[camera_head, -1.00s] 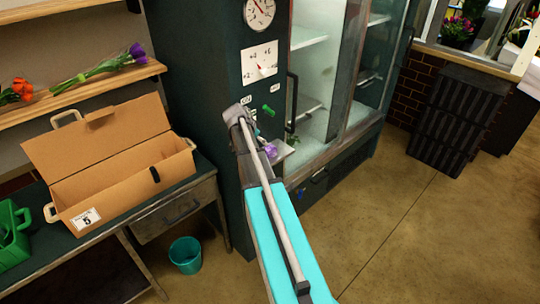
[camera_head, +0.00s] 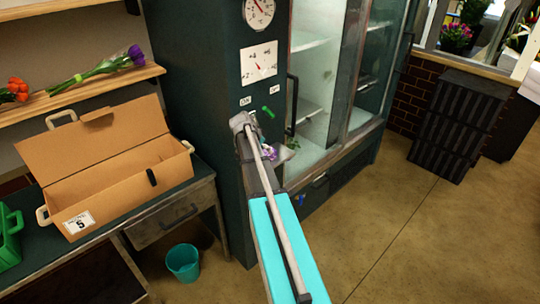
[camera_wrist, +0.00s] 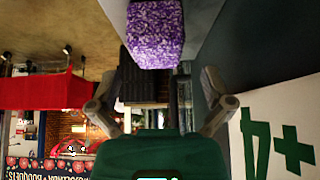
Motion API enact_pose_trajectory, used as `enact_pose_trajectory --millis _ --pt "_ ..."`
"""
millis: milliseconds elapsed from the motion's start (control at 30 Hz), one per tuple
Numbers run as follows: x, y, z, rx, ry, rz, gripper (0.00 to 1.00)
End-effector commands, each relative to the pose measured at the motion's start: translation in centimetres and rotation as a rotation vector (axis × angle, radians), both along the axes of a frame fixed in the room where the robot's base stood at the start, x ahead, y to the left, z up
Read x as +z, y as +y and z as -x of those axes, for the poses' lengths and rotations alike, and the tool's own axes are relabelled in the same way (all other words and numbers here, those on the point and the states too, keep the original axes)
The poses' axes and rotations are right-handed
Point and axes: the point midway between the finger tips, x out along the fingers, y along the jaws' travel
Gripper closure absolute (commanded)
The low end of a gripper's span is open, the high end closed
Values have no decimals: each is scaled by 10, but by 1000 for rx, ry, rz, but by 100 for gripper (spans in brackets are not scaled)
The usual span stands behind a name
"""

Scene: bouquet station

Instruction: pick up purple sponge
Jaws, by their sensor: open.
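The purple sponge (camera_wrist: 155,33) is a speckled block at the top middle of the wrist view, on a pale ledge (camera_wrist: 200,15). A small purple patch of it (camera_head: 269,154) shows beside my arm in the head view, partly hidden. My gripper (camera_wrist: 158,85) is open, with one finger at each side of the wrist view. The sponge lies ahead of the fingers, roughly between their lines, and nothing is held. In the head view the fingers are hidden behind my arm.
A dark cabinet with gauges (camera_head: 259,62) and a green lever (camera_head: 268,112) stands just beyond my arm. The glass-door cooler (camera_head: 315,80) is to its right. A cardboard carrier (camera_head: 120,165) sits on the left bench, a teal bin (camera_head: 183,263) below.

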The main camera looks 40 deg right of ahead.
Motion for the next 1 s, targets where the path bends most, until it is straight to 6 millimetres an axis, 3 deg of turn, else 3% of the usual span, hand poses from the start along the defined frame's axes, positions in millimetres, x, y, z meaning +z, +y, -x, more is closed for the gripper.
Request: enact_pose_trajectory --millis 267,700,1000 --pt "-9 -5 0 0 0 0 0" --pt "-39 -25 -1 0 0 0 0" --pt "-43 -29 -1 1 1 0 0"
